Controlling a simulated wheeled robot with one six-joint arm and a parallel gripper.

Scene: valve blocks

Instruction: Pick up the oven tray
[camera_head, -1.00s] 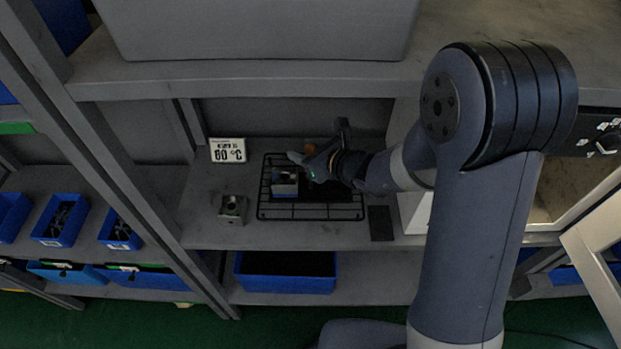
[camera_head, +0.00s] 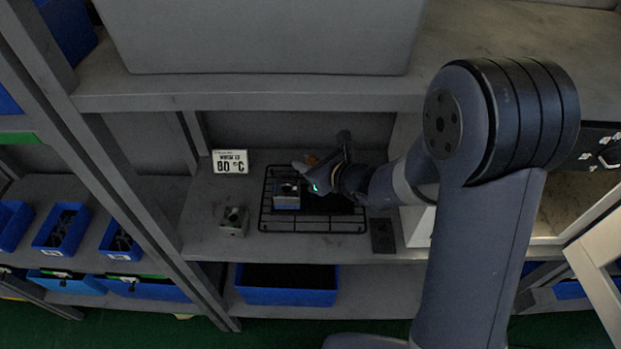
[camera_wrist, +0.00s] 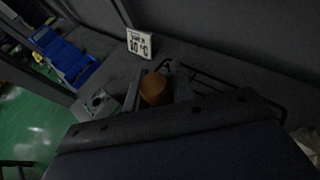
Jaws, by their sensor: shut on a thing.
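The oven tray (camera_head: 313,228) is a black wire rack lying on the middle shelf. My gripper (camera_head: 306,178) reaches in from the right over the tray, just right of that block, and is shut. In the wrist view a brown rounded piece (camera_wrist: 154,88) sits between the fingers; it looks like a handle of the tray, but its join is hidden. The tray's wires (camera_wrist: 205,80) show behind it in the wrist view. My wrist hides part of the tray's right back.
A second metal block (camera_head: 235,222) stands left of the tray. A white 80 °C sign (camera_head: 230,162) stands behind it. A dark flat plate (camera_head: 382,236) lies to the right. An upper shelf (camera_head: 250,97) hangs close above, and a blue bin (camera_head: 287,285) sits below.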

